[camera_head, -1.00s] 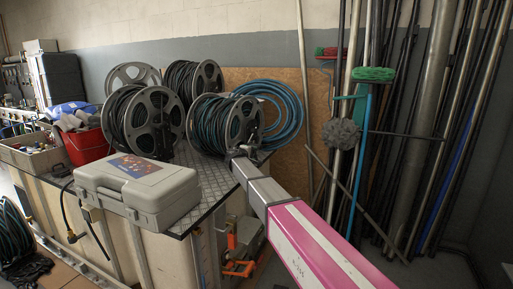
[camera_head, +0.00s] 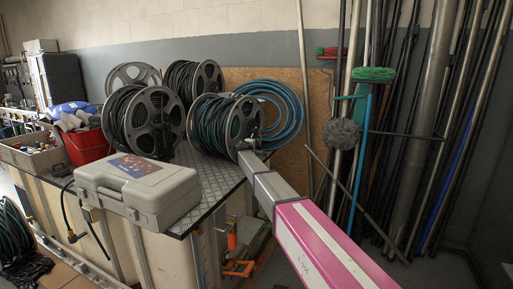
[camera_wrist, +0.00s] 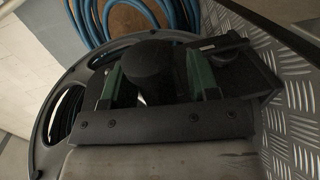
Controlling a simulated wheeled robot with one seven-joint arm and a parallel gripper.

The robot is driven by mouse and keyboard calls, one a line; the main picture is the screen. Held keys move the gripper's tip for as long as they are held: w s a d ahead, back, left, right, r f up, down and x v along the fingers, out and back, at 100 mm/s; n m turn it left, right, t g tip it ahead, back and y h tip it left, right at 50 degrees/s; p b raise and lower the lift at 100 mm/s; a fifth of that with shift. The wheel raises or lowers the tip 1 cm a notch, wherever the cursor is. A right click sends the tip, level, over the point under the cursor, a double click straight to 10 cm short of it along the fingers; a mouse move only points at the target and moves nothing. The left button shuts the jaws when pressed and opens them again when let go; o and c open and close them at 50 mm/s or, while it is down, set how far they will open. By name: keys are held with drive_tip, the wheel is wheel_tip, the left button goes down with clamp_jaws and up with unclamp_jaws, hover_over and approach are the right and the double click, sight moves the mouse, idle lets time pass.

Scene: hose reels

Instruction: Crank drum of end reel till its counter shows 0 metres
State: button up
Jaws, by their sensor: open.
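The end reel (camera_head: 228,127) stands at the right end of the bench, a grey spoked drum wound with dark green hose. Its grey rim (camera_wrist: 50,130) curves across the wrist view. My gripper (camera_wrist: 157,85) is at the reel's near face, jaws open, with a green-padded finger on either side of a dark rounded knob (camera_wrist: 157,65). Whether the fingers touch the knob I cannot tell. In the head view my arm hides the fingertips. A dark block with a small round part (camera_wrist: 235,50) sits right of the fingers. No counter figure is readable in either view.
Other reels (camera_head: 143,122) stand left of the end reel on the checker-plate bench top (camera_head: 208,182). A blue hose coil (camera_head: 280,110) hangs behind it. A grey case (camera_head: 137,190) sits at the front edge. Poles and brooms (camera_head: 372,75) lean at the right.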

drive_tip(key=shift+w+d, duration=0.15)
drive_tip(key=shift+w, duration=0.1)
clamp_jaws()
drive_tip(key=shift+s+r, duration=0.15)
drive_tip(key=shift+s+a+r+g+y, duration=0.15)
drive_tip(key=shift+s+r+g+y, duration=0.15)
drive_tip(key=shift+g, duration=0.3)
drive_tip(key=shift+s+a+r+g+y, duration=0.2)
drive_tip(key=shift+r+g, duration=0.15)
drive_tip(key=shift+g, duration=0.25)
drive_tip(key=g, duration=0.1)
drive_tip(key=r+g+y, duration=0.1)
drive_tip(key=s+r+g, duration=0.1)
drive_tip(key=shift+a+r, duration=0.2)
drive_tip(key=shift+a, duration=0.1)
drive_tip(key=r+g+y, duration=0.1)
drive_tip(key=r+g, duration=0.1)
drive_tip(key=shift+g+y, duration=0.3)
drive_tip(key=shift+y, duration=0.1)
wheel_tip(320, 180, up, 2)
drive_tip(key=g+y, duration=0.1)
drive_tip(key=g, duration=0.2)
drive_tip(key=shift+r, duration=0.45)
